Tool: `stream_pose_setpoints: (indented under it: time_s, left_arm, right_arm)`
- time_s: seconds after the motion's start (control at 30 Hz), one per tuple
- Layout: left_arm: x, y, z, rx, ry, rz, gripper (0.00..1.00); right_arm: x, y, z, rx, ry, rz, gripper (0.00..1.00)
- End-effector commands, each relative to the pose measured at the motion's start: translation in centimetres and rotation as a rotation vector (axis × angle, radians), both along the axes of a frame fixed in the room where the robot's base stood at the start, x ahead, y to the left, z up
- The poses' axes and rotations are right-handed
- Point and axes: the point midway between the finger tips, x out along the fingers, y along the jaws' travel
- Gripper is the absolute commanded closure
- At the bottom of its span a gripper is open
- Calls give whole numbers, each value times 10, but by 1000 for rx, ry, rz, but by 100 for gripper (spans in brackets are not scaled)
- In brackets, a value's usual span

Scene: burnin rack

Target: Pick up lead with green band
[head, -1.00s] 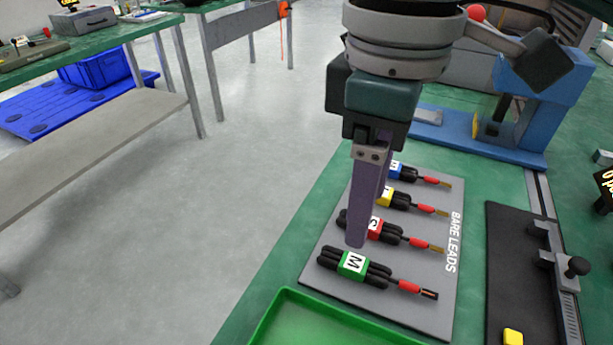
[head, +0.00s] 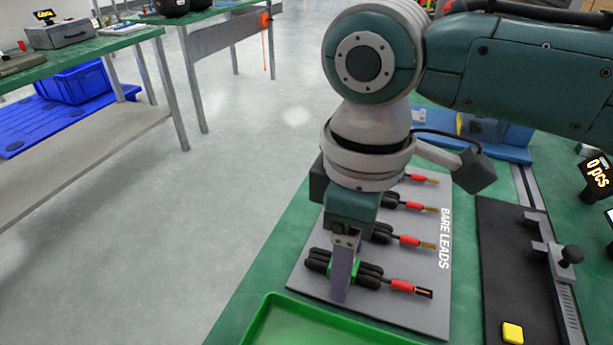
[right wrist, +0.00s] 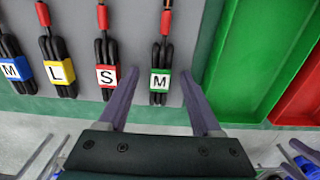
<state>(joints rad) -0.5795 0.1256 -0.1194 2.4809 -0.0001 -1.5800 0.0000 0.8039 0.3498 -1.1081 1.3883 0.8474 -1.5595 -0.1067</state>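The lead with the green band (head: 373,277) lies on the grey board (head: 425,312) marked BARE LEADS, nearest the green tray. It is a black coiled cable with a red sleeve and a bare end. My right gripper (head: 341,293) is low over it and hides part of the band. In the right wrist view, the green band (right wrist: 160,80) reads M. The right gripper (right wrist: 160,76) is open there, with one finger on each side of the lead and gaps between.
The red-banded lead (right wrist: 107,76) lies beside the green one, then yellow (right wrist: 60,72) and blue (right wrist: 17,69). A green tray (head: 268,310) borders the board's near side. A black fixture with a yellow button (head: 512,333) stands to the right.

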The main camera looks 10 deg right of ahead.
Motion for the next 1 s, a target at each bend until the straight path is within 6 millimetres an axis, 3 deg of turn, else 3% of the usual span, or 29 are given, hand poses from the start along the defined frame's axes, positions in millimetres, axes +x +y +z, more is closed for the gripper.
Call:
stream_pose_setpoints:
  time_s: [0.07, 0.57, 1.0]
  left_arm:
    - [0, 0, 0, 0, 0, 0, 0]
    - [0, -2, 0, -6, 1, 3, 0]
    - [0, -3, 0, -10, 2, 6, 0]
  right_arm:
    - [0, 0, 0, 0, 0, 0, 43]
    - [0, 0, 1, 0, 0, 0, 99]
    - [0, 0, 1, 1, -1, 0, 100]
